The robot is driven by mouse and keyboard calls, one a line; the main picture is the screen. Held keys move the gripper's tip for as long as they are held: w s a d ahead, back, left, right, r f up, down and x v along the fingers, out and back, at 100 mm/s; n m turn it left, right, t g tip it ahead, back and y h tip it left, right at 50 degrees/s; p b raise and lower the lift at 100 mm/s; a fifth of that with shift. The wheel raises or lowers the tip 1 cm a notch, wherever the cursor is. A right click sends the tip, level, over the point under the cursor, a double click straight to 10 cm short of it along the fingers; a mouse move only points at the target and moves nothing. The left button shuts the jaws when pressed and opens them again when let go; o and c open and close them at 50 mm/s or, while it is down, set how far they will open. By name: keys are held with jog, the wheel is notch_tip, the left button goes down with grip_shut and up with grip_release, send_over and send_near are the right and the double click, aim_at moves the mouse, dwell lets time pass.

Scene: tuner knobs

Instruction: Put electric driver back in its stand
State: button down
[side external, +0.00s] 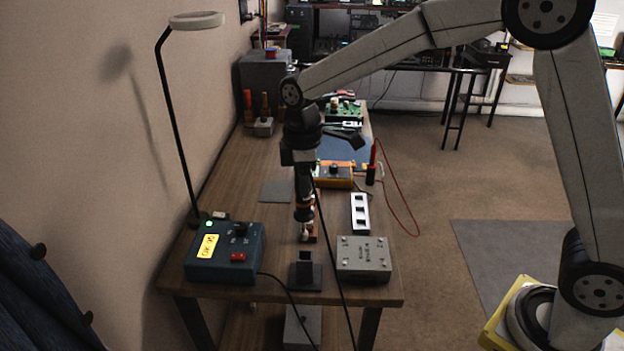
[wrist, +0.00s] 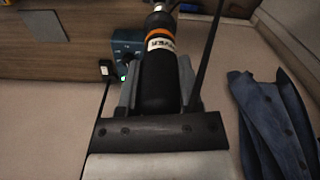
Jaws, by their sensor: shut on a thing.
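The electric driver (side external: 304,212) hangs upright below my gripper (side external: 302,178), its lower end just above the table. In the wrist view, the black driver body (wrist: 158,85), with an orange band and a white label, lies between the two fingers of my gripper (wrist: 160,72), which are shut on it. The dark stand (side external: 306,275), a small block with an upright holder, is on the table in front of the driver, nearer the side camera. The driver is apart from it.
A blue control box (side external: 224,258) with a green light stands left of the stand, and a grey box (side external: 363,262) stands right of it. A white switch strip (side external: 360,213) lies behind the grey box. A black cable (side external: 332,270) runs down past the table's front edge. A tall lamp (side external: 178,130) stands at left.

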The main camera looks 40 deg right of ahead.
aim_at(305, 232)
jog(key=shift+f, duration=5.8)
jog(key=shift+c, duration=0.9)
grip_release()
